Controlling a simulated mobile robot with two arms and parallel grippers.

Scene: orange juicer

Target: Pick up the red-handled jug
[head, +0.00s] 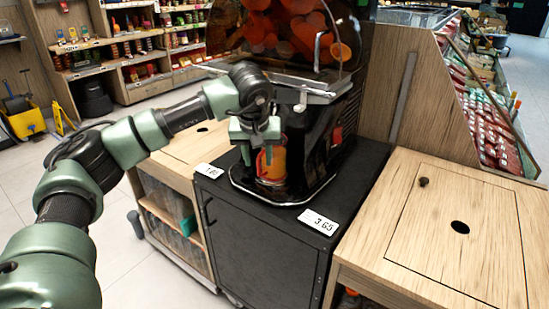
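The jug (272,168) stands upright on the juicer's base, under the juicer, and looks orange with a red part at its near upper side. My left gripper (254,150) comes in from the left and points down at the jug's top and near side. Its two green fingers are spread apart, with the red part of the jug showing between or just behind them. The gripper hides the jug's upper part, and I cannot tell whether the fingers touch it. My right gripper is out of view.
The juicer (312,140) with oranges behind its clear cover stands on a black cabinet (265,240). A wooden counter (450,220) is at the right, with price tags (319,222) on the cabinet's front edge.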

